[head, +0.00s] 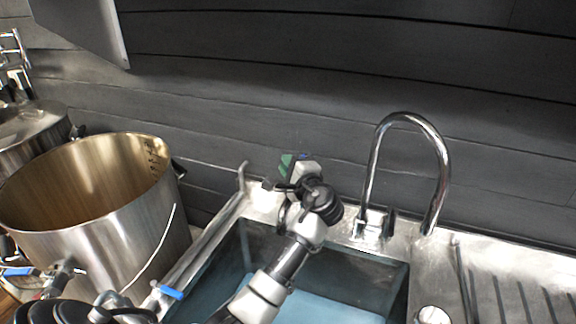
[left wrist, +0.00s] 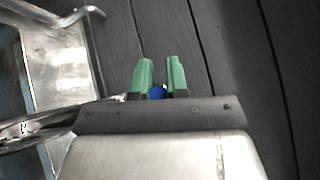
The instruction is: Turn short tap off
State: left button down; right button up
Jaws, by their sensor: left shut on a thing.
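My left gripper (head: 286,164) has green fingertips and reaches over the sink toward the dark wall in the head view. In the left wrist view its fingers (left wrist: 159,80) are close together, shut on a small blue part (left wrist: 157,92), mostly hidden between them. I cannot tell for sure that this is the short tap's handle. A short hooked metal pipe (head: 242,178) stands at the sink's back left corner, left of the gripper; a curved pipe also shows in the left wrist view (left wrist: 92,12). My right gripper is not in view.
A tall curved chrome tap (head: 445,170) stands right of my left gripper. The sink (head: 385,268) lies below, with a ribbed drainer (head: 520,290) to its right. A large steel pot (head: 110,240) stands at left. A blue lever (head: 172,291) is near the sink's left edge.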

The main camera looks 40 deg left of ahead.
pick_arm(q)
jog(key=c, duration=1.1)
grip_release()
jog(key=shift+d, duration=0.1)
jog(key=b+v, duration=0.2)
jog(key=v, duration=0.8)
jog(key=shift+s+d+b, duration=0.15)
jog(key=shift+d+b, duration=0.2)
jog(key=shift+d, duration=0.05)
